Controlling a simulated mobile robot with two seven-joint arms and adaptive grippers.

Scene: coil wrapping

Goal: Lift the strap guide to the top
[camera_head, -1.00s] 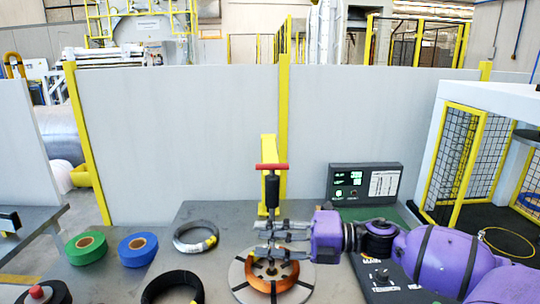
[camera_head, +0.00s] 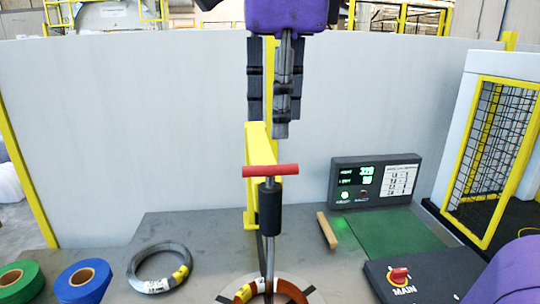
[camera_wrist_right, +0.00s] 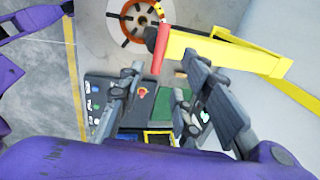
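A thin upright rod stands at the coil table (camera_head: 222,298), topped by a red crossbar (camera_head: 270,171) with a black sleeve (camera_head: 269,208) just under it. I take this rod assembly as the strap guide, but cannot tell exactly which part is meant. The copper coil (camera_head: 243,293) lies around the rod's foot, cut off by the frame. My right gripper (camera_head: 276,132) points down above the crossbar, apart from it. In the right wrist view its fingers (camera_wrist_right: 162,100) are spread with nothing between them, and the crossbar (camera_wrist_right: 160,50) shows beyond them. My left gripper is out of view.
A yellow post (camera_head: 252,190) stands directly behind the rod. A display box (camera_head: 375,183), a green mat (camera_head: 395,233), a tan bar (camera_head: 327,230) and a black switch panel (camera_head: 430,275) are on the right. A grey wire coil (camera_head: 140,280) and a blue roll (camera_head: 82,282) lie left.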

